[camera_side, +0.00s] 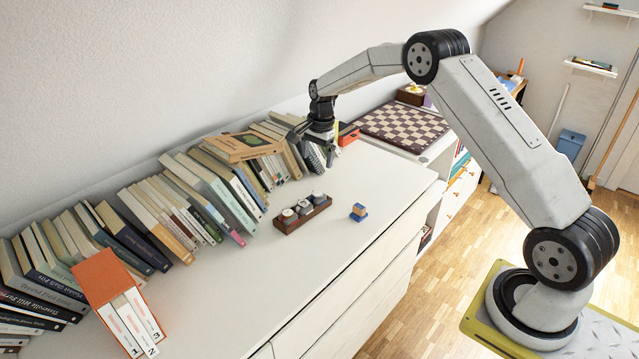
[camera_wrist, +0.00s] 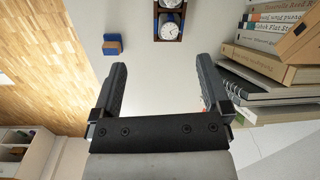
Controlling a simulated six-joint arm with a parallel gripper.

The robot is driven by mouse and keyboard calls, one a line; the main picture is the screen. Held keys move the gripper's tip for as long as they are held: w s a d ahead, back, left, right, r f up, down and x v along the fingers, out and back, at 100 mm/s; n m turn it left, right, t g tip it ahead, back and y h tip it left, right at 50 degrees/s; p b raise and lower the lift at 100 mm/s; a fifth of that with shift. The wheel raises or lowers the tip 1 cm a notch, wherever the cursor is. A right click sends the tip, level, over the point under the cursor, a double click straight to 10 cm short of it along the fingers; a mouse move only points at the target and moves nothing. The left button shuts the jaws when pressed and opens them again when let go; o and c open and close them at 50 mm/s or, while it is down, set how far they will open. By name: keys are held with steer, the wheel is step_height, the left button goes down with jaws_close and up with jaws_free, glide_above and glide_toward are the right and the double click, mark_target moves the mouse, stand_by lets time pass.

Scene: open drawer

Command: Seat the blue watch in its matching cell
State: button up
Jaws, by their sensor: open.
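A small blue-and-tan item (camera_side: 358,212), which may be the blue watch, lies alone on the white top. It also shows in the wrist view (camera_wrist: 112,44), left of the watch box; no dial is visible on it. The dark brown watch box (camera_side: 288,228) stands left of it, with several pale-faced watches in a row. The wrist view shows part of the box (camera_wrist: 156,36) at the top edge, with a white-dialed watch (camera_wrist: 170,31); the rest is cut off. My gripper (camera_side: 322,160) is open and empty, above the top near the books; its spread fingers show in the wrist view (camera_wrist: 160,66).
A long row of leaning books (camera_side: 185,200) lines the wall behind the box. A checkered board (camera_side: 404,127) and a red item (camera_side: 348,135) are beyond my gripper. The white top (camera_side: 372,180) is clear around the blue-and-tan item, up to its front edge.

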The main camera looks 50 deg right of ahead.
steer(key=s+a+r+n, duration=0.1)
steer(key=s+a+n, duration=0.4)
steer(key=s, duration=0.4)
steer(key=s+a+r+n+t, duration=0.1)
steer(key=s+a+n, duration=0.4)
steer(key=s, duration=0.5)
steer(key=s+a+r+n+t, duration=0.1)
steer(key=s+a+n, duration=0.3)
steer(key=s, duration=0.5)
steer(key=r+n, duration=0.1)
steer(key=n, duration=0.1)
steer(key=shift+s+a+n+h, duration=0.25)
steer(key=shift+a+n+h, duration=0.05)
steer(key=shift+a+h, duration=0.1)
